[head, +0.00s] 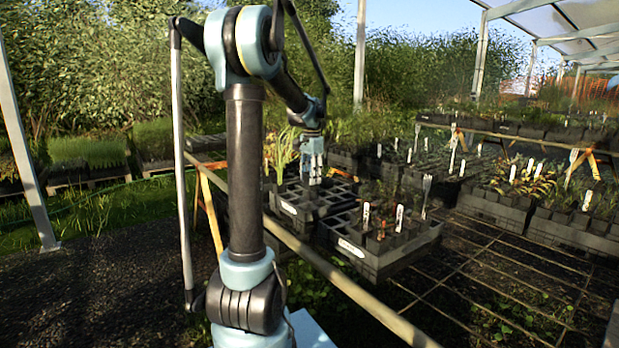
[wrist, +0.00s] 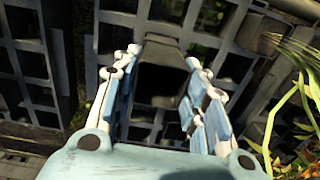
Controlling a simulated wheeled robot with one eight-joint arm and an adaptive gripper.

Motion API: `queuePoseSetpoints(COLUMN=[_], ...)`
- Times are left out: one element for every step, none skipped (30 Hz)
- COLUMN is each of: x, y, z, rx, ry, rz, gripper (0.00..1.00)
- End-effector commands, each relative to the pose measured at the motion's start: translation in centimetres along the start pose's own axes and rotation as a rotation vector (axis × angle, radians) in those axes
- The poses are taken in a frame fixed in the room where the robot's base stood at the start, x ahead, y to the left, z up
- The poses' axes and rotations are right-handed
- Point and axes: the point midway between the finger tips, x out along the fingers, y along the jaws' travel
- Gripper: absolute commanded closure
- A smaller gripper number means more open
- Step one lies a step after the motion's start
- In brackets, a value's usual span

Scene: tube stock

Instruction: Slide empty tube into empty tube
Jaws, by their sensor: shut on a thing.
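My gripper (head: 312,158) hangs over the black crate nearest the rail in the head view. In the wrist view its blue and white fingers (wrist: 158,90) are shut on a dark, square, hollow tube (wrist: 163,52), which looks empty. Below and around the held tube, the wrist view shows a dark grid of square cells; several look empty. I cannot tell which cell or tube is the other empty tube, nor whether the held tube touches the grid.
The left crate (head: 287,209) has a white label and a leafy plant (head: 281,150) close to my gripper; its leaves also show in the wrist view (wrist: 290,85). Another crate (head: 372,262) with labelled seedlings stands to the right. A wooden rail (head: 345,283) runs along the front.

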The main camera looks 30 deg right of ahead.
Motion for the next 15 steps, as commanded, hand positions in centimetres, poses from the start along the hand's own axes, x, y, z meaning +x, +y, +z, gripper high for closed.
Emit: queuePoseSetpoints(x=[0.03,0.06,0.11,0.14,0.19,0.25,0.29,0.34,0.31,0.31,0.31,0.31,0.31,0.31,0.31], y=[0.0,0.0,0.0,0.0,0.0,0.0,0.0,0.0,0.0,0.0,0.0,0.0,0.0,0.0,0.01], z=[0.0,0.0,-0.01,-0.01,-0.01,-0.01,-0.01,-0.01,-0.01,-0.01,-0.01,-0.01,-0.01,-0.01,-0.01], rx=[0.0,0.0,0.0,0.0,0.0,0.0,0.0,0.0,0.0,0.0,0.0,0.0,0.0,0.0,0.0], ry=[0.0,0.0,0.0,0.0,0.0,0.0,0.0,0.0,0.0,0.0,0.0,0.0,0.0,0.0,0.0], rz=[0.0,0.0,0.0,0.0,0.0,0.0,0.0,0.0,0.0,0.0,0.0,0.0,0.0,0.0,0.0], gripper=[0.71,0.71,0.71,0.71,0.71,0.71,0.71,0.71,0.51,0.45,0.38,0.37,0.37,0.37,0.37])
